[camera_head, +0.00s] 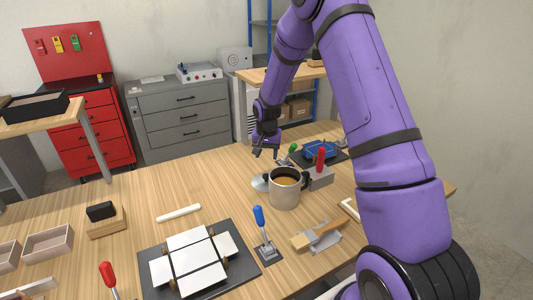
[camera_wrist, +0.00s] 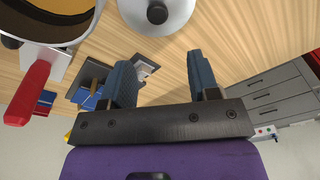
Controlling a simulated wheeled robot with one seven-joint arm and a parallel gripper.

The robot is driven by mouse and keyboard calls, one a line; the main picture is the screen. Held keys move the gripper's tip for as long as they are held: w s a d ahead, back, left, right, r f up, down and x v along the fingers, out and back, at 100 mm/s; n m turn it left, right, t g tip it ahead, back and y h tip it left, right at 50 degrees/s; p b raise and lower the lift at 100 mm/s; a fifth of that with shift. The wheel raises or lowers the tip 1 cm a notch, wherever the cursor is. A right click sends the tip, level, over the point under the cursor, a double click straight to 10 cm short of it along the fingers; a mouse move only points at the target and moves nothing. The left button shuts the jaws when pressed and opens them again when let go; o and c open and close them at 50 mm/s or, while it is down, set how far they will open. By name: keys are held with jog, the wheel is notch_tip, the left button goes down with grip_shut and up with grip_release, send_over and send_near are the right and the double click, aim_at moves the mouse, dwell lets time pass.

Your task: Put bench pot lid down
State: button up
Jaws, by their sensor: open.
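The bench pot lid (camera_head: 260,183) is a grey disc lying on the wooden table, just left of the pot and partly hidden behind it. In the wrist view the lid (camera_wrist: 140,12) shows at the top edge, cut off, with a dark round knob. The pot (camera_head: 285,192) stands upright and uncovered, with brown contents. It also shows at the top left of the wrist view (camera_wrist: 45,50). My gripper (camera_head: 265,153) is above the table behind the lid. In the wrist view its fingers (camera_wrist: 160,72) are apart with nothing between them; the lid is beyond the fingertips, untouched.
A red-handled clamp (camera_head: 320,170) stands right of the pot, with a blue device on a dark mat (camera_head: 320,151) behind. A blue-handled clamp (camera_head: 263,238) and a dark mat with white panels (camera_head: 235,276) are in front. The table left of the lid is clear.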

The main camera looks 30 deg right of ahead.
jog(key=shift+r, duration=0.1)
jog(key=s+a+r+n+t, duration=0.15)
jog(key=s+r, duration=0.25)
jog(key=r, duration=0.7)
jog(key=s+a+r+g, duration=0.1)
jog(key=s+a+r, duration=0.15)
jog(key=r, duration=0.75)
jog(key=s+a+r+n+t, duration=0.2)
jog(key=s+r, duration=0.6)
jog(key=s, duration=0.3)
jog(key=s+a+r+n, duration=0.1)
jog(key=s+a+n, duration=0.1)
jog(key=s, duration=0.9)
jog(key=s+a+r+n+t, duration=0.1)
jog(key=s, duration=0.9)
jog(key=shift+s+a+r+n+y, duration=0.25)
jog(key=shift+s+a+n+y, duration=0.05)
jog(key=shift+s+a+n, duration=0.1)
